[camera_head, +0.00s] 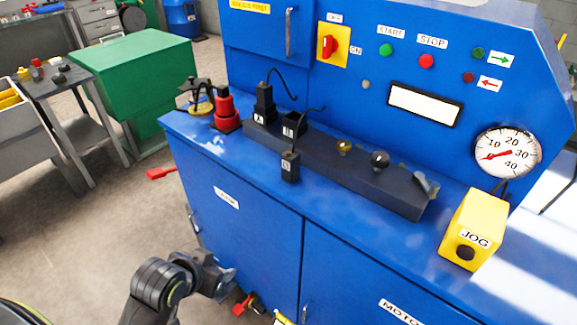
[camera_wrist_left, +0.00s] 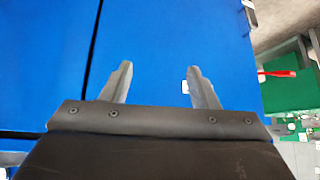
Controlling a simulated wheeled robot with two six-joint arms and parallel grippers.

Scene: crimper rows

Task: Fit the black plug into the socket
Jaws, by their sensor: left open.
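A black plug-like block (camera_head: 290,166) with a white label and a thin dark cable stands at the front of the blue worktop (camera_head: 240,160). Behind it, on a dark raised bar (camera_head: 360,180), is a black block (camera_head: 295,124) with a white label and an open-looking top, which looks like the socket. A taller black block (camera_head: 264,102) labelled A, also with a cable, stands to its left. My left gripper (camera_head: 228,284) is open and empty, low in front of the cabinet doors. Its two spread fingers (camera_wrist_left: 158,72) show against the blue front in the left wrist view.
The bar also bears knobs (camera_head: 380,160) and a grey lever (camera_head: 420,183). A red cylinder (camera_head: 225,108) stands at its left, a yellow JOG box (camera_head: 474,232) at the right. The control panel (camera_head: 440,65) rises behind. The worktop's front strip is mostly clear.

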